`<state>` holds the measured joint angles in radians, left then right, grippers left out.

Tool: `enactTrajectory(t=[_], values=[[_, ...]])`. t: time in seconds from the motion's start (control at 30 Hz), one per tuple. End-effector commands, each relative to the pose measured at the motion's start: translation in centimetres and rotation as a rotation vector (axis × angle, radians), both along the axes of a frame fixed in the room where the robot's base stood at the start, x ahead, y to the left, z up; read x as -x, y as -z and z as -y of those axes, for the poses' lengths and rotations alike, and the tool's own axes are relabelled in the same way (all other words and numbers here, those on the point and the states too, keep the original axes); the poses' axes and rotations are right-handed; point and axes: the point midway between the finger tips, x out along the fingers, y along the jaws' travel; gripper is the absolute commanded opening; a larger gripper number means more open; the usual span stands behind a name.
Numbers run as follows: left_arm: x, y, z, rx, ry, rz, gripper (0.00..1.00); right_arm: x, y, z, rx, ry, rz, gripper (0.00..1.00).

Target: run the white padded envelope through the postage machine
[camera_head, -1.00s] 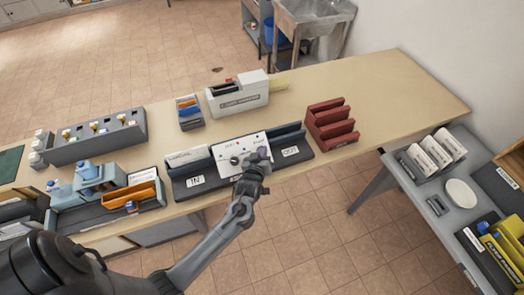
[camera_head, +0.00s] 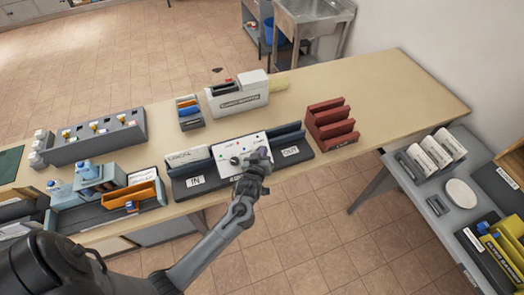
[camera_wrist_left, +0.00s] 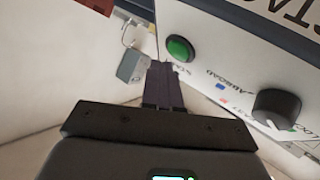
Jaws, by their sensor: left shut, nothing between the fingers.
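The postage machine (camera_head: 193,181) stands at the front edge of the counter, with an IN side at left, an OUT side at right and a white control panel (camera_head: 228,148) between. A white envelope (camera_head: 187,157) with dark print stands in the slot on the IN side; its padding cannot be made out. My left gripper (camera_head: 261,154) is shut and empty in front of the panel's right part. In the left wrist view its fingertips (camera_wrist_left: 163,72) are close beside the green button (camera_wrist_left: 180,48); contact cannot be told. A black knob (camera_wrist_left: 277,108) is to the right there.
A red slotted rack (camera_head: 331,124) stands right of the machine. A white-and-grey device (camera_head: 239,98) is behind it. Blue trays and bottles (camera_head: 86,170) are at left. A grey side table (camera_head: 437,205) holds white packets. The counter's right end is clear.

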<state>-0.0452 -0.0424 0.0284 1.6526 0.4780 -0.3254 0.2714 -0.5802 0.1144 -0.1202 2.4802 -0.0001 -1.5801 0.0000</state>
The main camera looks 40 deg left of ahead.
Motion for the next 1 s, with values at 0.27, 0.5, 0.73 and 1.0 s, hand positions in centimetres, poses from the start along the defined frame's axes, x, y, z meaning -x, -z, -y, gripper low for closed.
enactTrajectory(t=[0.27, 0.5, 0.73, 1.0], values=[[0.0, 0.0, 0.0, 0.0, 0.0, 0.0, 0.0, -0.01, 0.01, 0.01, 0.0, 0.0, 0.0, 0.55], [-0.07, 0.31, -0.16, 0.0, 0.001, -0.001, 0.0, 0.0, 0.14, 0.12, 0.005, -0.004, 0.0, 0.55], [-0.22, 0.72, -0.43, 0.0, 0.0, 0.0, 0.0, 0.0, 0.28, 0.25, 0.011, -0.006, 0.0, 0.55], [-0.22, 0.7, -0.44, 0.0, 0.0, 0.0, 0.0, 0.0, 0.27, 0.23, 0.009, -0.006, 0.0, 0.55]])
